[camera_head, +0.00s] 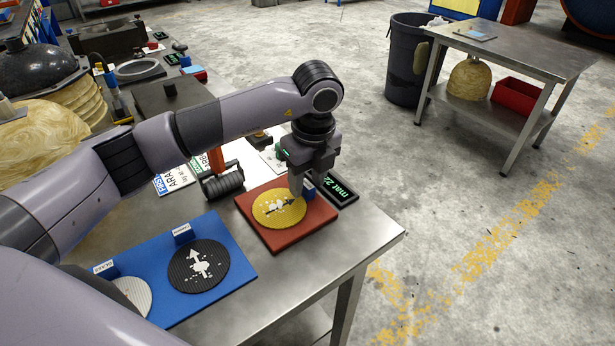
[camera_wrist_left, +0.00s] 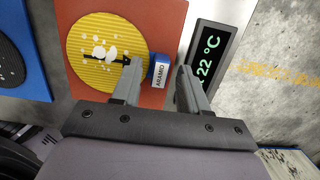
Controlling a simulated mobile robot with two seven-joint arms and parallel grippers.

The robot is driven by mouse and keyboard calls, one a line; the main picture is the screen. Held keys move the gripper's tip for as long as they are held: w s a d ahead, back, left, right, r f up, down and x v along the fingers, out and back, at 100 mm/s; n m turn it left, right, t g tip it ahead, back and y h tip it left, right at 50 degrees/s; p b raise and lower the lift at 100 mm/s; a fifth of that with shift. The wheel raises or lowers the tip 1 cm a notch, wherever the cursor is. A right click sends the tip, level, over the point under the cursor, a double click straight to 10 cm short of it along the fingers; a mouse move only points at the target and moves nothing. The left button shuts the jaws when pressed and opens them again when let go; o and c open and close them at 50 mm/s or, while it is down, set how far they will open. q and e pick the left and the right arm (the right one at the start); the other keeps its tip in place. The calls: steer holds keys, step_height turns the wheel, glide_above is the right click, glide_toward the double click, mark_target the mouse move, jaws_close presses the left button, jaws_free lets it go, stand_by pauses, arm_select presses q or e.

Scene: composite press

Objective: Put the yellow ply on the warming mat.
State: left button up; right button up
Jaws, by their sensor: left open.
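The yellow ply (camera_head: 279,208) is a round ribbed disc with a dark arrow and white marks. It lies flat on an orange-red square mat (camera_head: 312,225), which I take to be the warming mat. In the left wrist view the yellow ply (camera_wrist_left: 95,75) and the mat (camera_wrist_left: 165,25) also show. My left gripper (camera_head: 297,190) is just above the ply's far right edge; in the left wrist view its open fingers (camera_wrist_left: 160,78) straddle a small blue block labelled ARAMID (camera_wrist_left: 159,70). Nothing is held between the fingers. My right gripper is not in view.
A blue board (camera_head: 235,262) left of the mat carries a black disc (camera_head: 198,266) and a partly hidden white disc (camera_head: 132,294). A dark temperature display (camera_head: 341,190) stands beside the mat. A black roller (camera_head: 222,183) lies behind. Bare metal table lies to the front right.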

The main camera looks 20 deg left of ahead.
arm_select(q)
step_height(320, 180, up, 12)
steer(key=d, duration=0.1)
steer(key=shift+s+d, duration=0.15)
steer(key=shift+s, duration=0.2)
stand_by(0.4)
